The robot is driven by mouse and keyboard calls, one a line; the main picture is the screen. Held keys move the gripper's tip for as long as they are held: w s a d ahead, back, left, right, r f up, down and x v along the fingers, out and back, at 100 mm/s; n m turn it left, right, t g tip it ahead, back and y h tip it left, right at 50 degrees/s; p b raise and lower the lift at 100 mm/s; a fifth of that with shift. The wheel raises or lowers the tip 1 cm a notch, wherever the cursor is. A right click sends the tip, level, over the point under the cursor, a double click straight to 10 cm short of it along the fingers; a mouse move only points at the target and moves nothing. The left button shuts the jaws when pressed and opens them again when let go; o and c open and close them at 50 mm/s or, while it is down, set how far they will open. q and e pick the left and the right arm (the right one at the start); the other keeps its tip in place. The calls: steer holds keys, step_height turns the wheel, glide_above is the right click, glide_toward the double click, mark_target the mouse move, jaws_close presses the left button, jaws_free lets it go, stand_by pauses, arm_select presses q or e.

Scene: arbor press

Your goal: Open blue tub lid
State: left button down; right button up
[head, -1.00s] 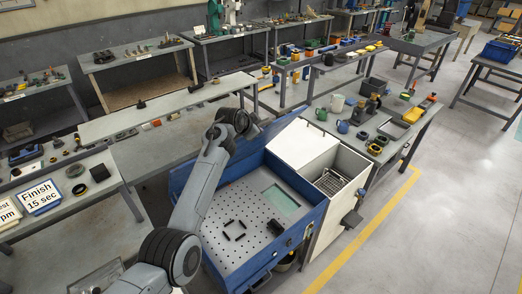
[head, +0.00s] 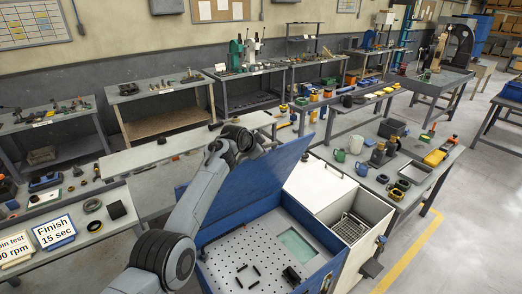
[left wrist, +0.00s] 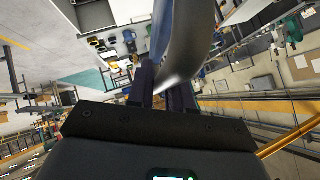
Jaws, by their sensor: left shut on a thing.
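The blue tub (head: 312,277) stands in the middle foreground of the head view. Its blue lid (head: 255,187) is raised at the tub's back edge and shows as a broad, steeply tilted panel. The perforated grey plate (head: 228,262) inside the tub is visible. My left arm crosses in front of the lid's left part, with its wrist at the lid's top edge. In the left wrist view my left gripper (left wrist: 163,88) is shut on the lid, by a curved grey metal piece (left wrist: 181,50) at the fingers. The exact contact is hard to see. My right gripper is not in view.
A white cabinet (head: 315,193) with a wire basket (head: 350,228) adjoins the tub on the right. A bench with mugs (head: 357,145) and parts lies beyond it. A low pale bench (head: 160,153) stands behind the lid. Floor is clear at the right.

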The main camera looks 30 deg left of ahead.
arm_select(q)
steer(key=c, duration=1.1)
jaws_free()
steer(key=shift+d, duration=0.2)
steer(key=shift+a+r, duration=0.1)
steer(key=shift+b+v, duration=0.3)
steer(key=shift+v, duration=0.45)
steer(key=b+v, duration=0.2)
steer(key=v, duration=0.7)
steer(key=shift+b, duration=0.4)
